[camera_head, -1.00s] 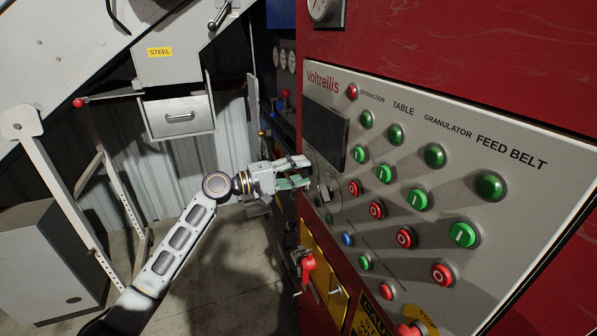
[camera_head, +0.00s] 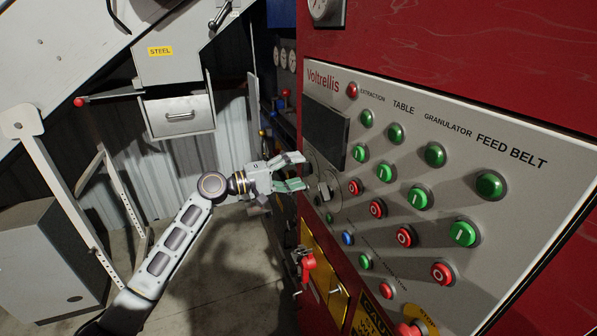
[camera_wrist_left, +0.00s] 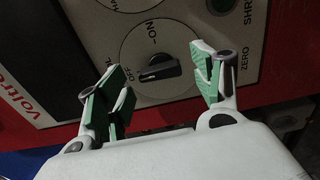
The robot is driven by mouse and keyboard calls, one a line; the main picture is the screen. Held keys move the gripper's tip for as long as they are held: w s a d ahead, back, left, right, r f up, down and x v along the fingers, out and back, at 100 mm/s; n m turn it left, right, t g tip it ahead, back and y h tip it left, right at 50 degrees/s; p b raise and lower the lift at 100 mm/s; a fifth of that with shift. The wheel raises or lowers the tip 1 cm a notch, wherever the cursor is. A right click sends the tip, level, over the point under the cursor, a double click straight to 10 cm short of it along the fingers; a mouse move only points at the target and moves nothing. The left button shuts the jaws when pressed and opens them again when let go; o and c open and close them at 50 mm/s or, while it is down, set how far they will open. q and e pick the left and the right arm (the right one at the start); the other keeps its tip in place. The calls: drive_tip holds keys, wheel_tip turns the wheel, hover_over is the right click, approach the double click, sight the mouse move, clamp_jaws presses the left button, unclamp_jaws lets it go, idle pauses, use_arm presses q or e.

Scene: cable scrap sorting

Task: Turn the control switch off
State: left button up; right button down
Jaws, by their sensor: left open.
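The control switch is a dark rotary knob (camera_wrist_left: 160,69) on a round grey plate marked ON and OFF in the left wrist view. Its bar lies roughly crosswise there; which mark it points to I cannot tell for sure. In the head view the knob (camera_head: 325,191) sits at the left edge of the grey control panel. My left gripper (camera_head: 302,171) is open and empty just left of it, fingers toward the panel. In the left wrist view its green-padded fingers (camera_wrist_left: 165,78) stand on either side of the knob, apart from it. My right gripper is out of view.
The grey panel (camera_head: 450,135) carries several green and red buttons right of the switch. A red-handled lock (camera_head: 307,262) sits below it on a yellow plate. A grey drawer box (camera_head: 178,115) and sloped chute stand left. Open floor lies below my left arm.

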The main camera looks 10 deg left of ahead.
use_arm(q)
drive_tip(key=v, duration=1.1)
drive_tip(key=shift+d, duration=0.1)
idle(0.6)
